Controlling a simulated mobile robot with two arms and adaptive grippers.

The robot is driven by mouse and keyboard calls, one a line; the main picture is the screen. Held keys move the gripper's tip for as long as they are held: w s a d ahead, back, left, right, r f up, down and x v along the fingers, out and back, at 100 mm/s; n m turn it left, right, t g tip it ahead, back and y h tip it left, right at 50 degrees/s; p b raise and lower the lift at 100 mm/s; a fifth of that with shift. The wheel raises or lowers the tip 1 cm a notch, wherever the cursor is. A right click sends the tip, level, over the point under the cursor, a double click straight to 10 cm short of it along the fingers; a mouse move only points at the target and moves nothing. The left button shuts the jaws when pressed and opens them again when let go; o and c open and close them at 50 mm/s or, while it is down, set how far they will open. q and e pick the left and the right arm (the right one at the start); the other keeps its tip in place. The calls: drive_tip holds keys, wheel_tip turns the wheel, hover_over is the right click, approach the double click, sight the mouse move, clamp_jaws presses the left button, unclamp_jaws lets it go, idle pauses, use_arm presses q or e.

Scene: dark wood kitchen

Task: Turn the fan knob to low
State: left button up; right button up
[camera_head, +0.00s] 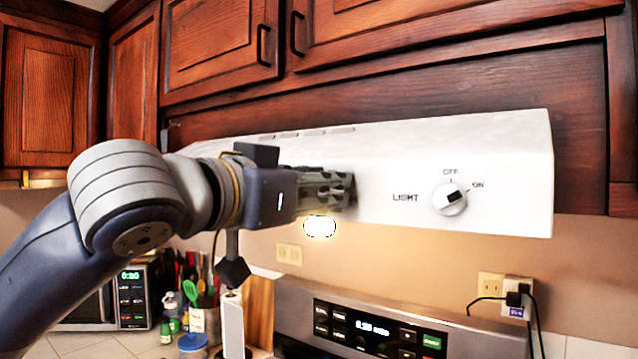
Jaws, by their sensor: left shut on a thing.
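The white range hood (400,170) spans the middle of the view under the wooden cabinets. My left gripper (338,190) reaches in from the left against the hood's front face, with its fingers closed. The fan knob is hidden behind the fingers, so its setting and label cannot be read. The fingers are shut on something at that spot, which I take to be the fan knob. The light knob (450,198) is in plain view farther right, with LIGHT, OFF and ON marks around it. My right gripper is not in view.
A lit lamp (319,226) glows under the hood. The stove's control panel (370,325) is below. A microwave (118,300) and a cluster of utensils (192,290) stand at lower left. Plugged cords (515,298) hang at lower right.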

use_arm(q)
drive_tip(key=shift+s+d+f+m+p, duration=0.15)
drive_tip(key=shift+m+p, duration=0.6)
drive_tip(key=shift+m, duration=1.25)
drive_tip(key=shift+s+d+r+m+p, duration=0.1)
drive_tip(key=shift+m+p, duration=0.65)
drive_tip(key=shift+m, duration=1.25)
drive_tip(key=shift+f, duration=0.1)
drive_tip(key=o, duration=0.9)
drive_tip(key=v, duration=1.2)
